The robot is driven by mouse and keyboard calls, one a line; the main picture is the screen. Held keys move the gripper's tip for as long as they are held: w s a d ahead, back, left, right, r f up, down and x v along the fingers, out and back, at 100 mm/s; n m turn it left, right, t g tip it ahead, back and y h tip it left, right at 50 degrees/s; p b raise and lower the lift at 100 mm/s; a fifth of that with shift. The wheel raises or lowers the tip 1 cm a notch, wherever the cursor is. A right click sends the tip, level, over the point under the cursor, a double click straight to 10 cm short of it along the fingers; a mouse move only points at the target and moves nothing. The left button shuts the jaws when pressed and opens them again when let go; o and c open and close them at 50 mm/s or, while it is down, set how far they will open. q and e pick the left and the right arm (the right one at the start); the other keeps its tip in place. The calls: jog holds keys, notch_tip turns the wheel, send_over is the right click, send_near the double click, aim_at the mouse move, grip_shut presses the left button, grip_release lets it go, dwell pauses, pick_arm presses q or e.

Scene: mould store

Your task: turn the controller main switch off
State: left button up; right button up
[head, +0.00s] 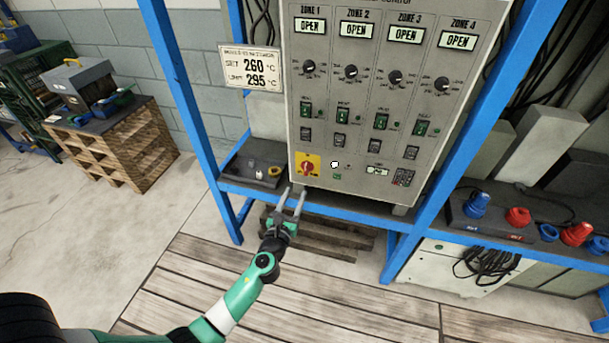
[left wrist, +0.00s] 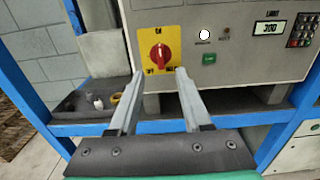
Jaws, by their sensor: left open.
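The controller main switch (head: 307,168) is a red rotary knob on a yellow plate at the lower left of the grey control panel (head: 330,100). In the left wrist view the red knob (left wrist: 158,53) looks roughly upright, towards the ON mark at the top of the plate. Smaller marks at the plate's lower corners are hard to read. My left gripper (head: 296,190) is open and empty. Its fingers point at the panel just below the switch. In the left wrist view the fingertips (left wrist: 160,73) frame the plate's lower part. My right gripper is not in view.
A white lamp (left wrist: 204,35) and a green button (left wrist: 209,58) sit right of the switch. Zone displays read OPEN. A blue shelf frame (head: 190,95) surrounds the panel. A dark tray (head: 253,172) with small items lies left; red and blue connectors (head: 518,216) stand right.

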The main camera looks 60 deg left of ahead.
aim_at(305, 168)
pick_arm(q)
jog(key=b+x, duration=0.4)
jog(key=x, duration=0.6)
jog(key=shift+f, duration=0.15)
jog(key=shift+w+a, duration=0.35)
jog(key=shift+a, duration=0.1)
grip_shut()
